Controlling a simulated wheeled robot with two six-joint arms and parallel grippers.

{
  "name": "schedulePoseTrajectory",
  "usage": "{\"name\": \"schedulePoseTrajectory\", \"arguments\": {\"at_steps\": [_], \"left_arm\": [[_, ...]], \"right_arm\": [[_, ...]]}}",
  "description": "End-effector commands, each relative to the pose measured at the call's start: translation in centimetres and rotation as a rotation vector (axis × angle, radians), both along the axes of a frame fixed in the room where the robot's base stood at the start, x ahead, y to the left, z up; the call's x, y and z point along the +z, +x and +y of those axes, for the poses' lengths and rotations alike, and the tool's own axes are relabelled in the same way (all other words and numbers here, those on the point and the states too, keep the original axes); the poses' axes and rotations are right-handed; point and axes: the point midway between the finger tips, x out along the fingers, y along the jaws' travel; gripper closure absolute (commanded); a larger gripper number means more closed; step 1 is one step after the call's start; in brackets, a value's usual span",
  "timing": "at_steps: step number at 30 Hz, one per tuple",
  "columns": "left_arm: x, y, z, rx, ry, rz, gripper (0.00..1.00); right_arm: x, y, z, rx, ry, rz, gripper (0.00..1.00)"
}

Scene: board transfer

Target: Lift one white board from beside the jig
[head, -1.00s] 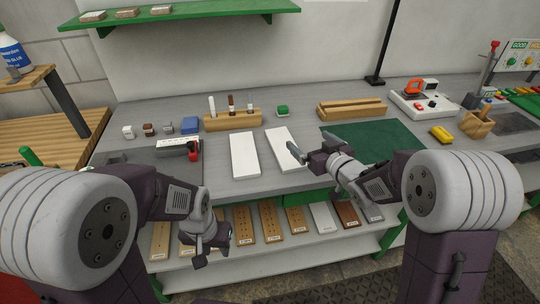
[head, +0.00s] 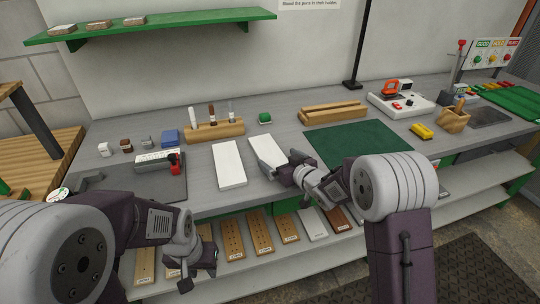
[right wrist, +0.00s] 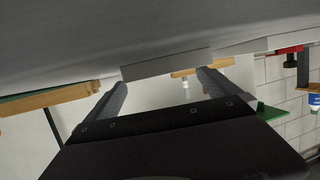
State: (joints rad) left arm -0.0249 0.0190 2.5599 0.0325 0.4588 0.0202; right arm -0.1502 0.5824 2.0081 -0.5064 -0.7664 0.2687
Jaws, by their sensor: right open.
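Two white boards lie flat side by side on the grey bench, the left board (head: 229,164) and the right board (head: 266,149). A fixture with a red clamp (head: 174,163), which looks like the jig, stands left of them. My right gripper (head: 282,163) is open at the near end of the right board and hides part of it. In the right wrist view its fingers (right wrist: 162,88) line up with the sides of a board seen edge-on (right wrist: 165,65). I cannot tell whether they touch it. My left gripper (head: 198,275) hangs low in front of the bench; its jaw opening is unclear.
A wooden pen holder (head: 215,132) and a grooved wooden block (head: 333,112) stand behind the boards. A green mat (head: 355,139) lies to the right. A lower shelf (head: 235,268) holds several drilled boards. Small blocks and a blue box (head: 169,137) sit at the back left.

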Motion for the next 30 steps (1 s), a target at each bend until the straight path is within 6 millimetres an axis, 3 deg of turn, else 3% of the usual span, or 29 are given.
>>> {"name": "schedulePoseTrajectory", "arguments": {"at_steps": [6, 14, 21, 22, 26, 27, 30], "left_arm": [[0.0, 0.0, 0.0, 0.0, 0.0, 0.0, 0.64], [0.0, 0.0, 0.0, 0.0, 0.0, 0.0, 0.64], [0.0, 0.0, 0.0, 0.0, 0.0, 0.0, 0.64], [0.0, 0.0, 0.0, 0.0, 0.0, 0.0, 0.64], [0.0, 0.0, 0.0, 0.0, 0.0, 0.0, 0.64], [0.0, 0.0, 0.0, 0.0, 0.0, 0.0, 0.64], [0.0, 0.0, 0.0, 0.0, 0.0, 0.0, 0.64]], "right_arm": [[-1.0, 2.9, 2.1, 0.001, 0.001, -0.001, 0.0], [-1.1, 3.3, 2.3, 0.001, 0.002, 0.0, 0.0], [-1.1, 3.2, 2.3, 0.0, 0.0, 0.0, 0.64], [-1.1, 3.2, 2.3, 0.0, 0.0, 0.0, 0.7], [-1.0, 3.2, 2.2, 0.0, 0.0, -0.001, 0.7], [-1.0, 3.2, 2.2, 0.0, 0.0, -0.001, 0.78], [-1.1, 3.2, 2.2, 0.0, 0.0, -0.001, 0.79]]}}
